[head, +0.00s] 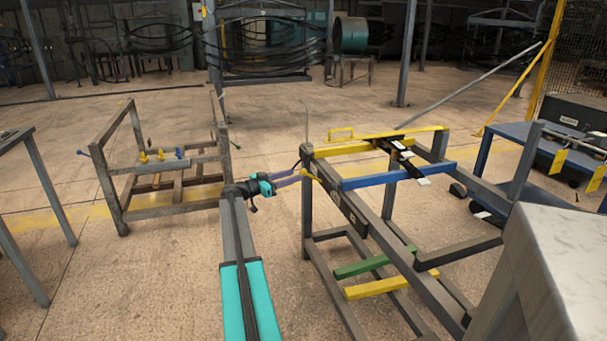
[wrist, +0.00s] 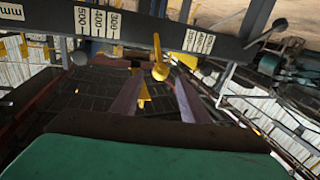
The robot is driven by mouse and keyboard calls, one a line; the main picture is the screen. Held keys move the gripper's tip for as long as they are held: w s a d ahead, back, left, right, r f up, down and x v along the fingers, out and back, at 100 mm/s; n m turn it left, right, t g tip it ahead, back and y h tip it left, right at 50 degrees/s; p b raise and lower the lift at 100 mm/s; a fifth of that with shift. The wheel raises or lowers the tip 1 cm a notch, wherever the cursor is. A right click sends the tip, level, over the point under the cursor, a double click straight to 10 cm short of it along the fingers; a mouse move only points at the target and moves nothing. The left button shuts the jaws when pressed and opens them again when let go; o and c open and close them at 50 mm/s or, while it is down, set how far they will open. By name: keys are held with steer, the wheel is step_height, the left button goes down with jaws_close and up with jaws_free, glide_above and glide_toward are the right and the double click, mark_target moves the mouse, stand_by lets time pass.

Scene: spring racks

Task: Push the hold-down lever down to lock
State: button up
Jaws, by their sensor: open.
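A yellow lever with a rounded knob (wrist: 160,71) shows in the wrist view, hanging in front of a dark beam with printed scale labels (wrist: 97,22). My gripper (wrist: 160,84) is open, with one pale purple finger on each side of the knob's line. The knob appears just beyond or between the fingertips; I cannot tell whether they touch. In the head view my gripper (head: 299,177) reaches right to the left end of the grey rack (head: 308,215). A small yellow part (head: 312,177) shows there by the fingertips, partly hidden.
The rack carries a yellow top bar (head: 385,143), a blue bar (head: 398,174) and lower green and yellow bars. A brown frame (head: 170,201) stands left, a blue cart (head: 515,130) right. A pale block (head: 565,255) fills the lower right. Floor between the frames is clear.

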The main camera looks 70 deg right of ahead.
mark_target(304, 171)
steer(key=shift+x, duration=3.25)
steer(key=shift+c, duration=0.3)
